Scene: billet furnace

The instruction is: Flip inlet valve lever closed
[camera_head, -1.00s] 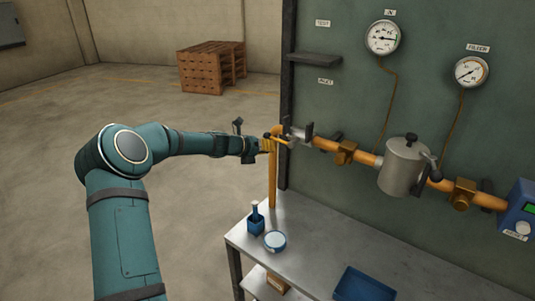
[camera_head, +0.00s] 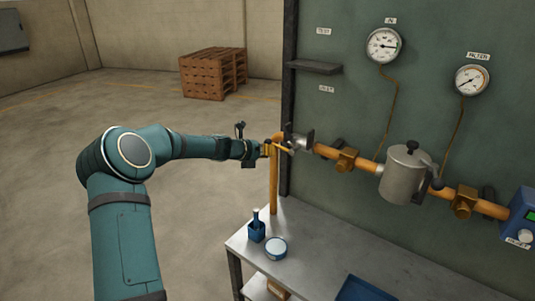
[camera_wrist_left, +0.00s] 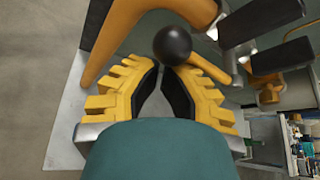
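The inlet valve (camera_head: 303,140) sits at the left end of the orange pipe run, beside the top of a vertical orange pipe (camera_head: 273,190). Its yellow lever (camera_head: 284,149) points left toward my left gripper (camera_head: 266,149). In the left wrist view the lever (camera_wrist_left: 207,66) ends in a black ball knob (camera_wrist_left: 172,45). My left gripper (camera_wrist_left: 160,70) has its yellow, black-padded fingers drawn together at the tips, with a V-shaped gap behind them. The knob is just beyond the tips, not between them; contact cannot be told. My right gripper is not in view.
A grey filter pot (camera_head: 403,175) and two gauges (camera_head: 384,45) are on the green panel to the right. Below, a metal bench (camera_head: 315,240) holds a blue bottle (camera_head: 256,230), a round tin (camera_head: 275,248) and a blue tray (camera_head: 365,289). Pallets (camera_head: 212,74) stand far behind on open floor.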

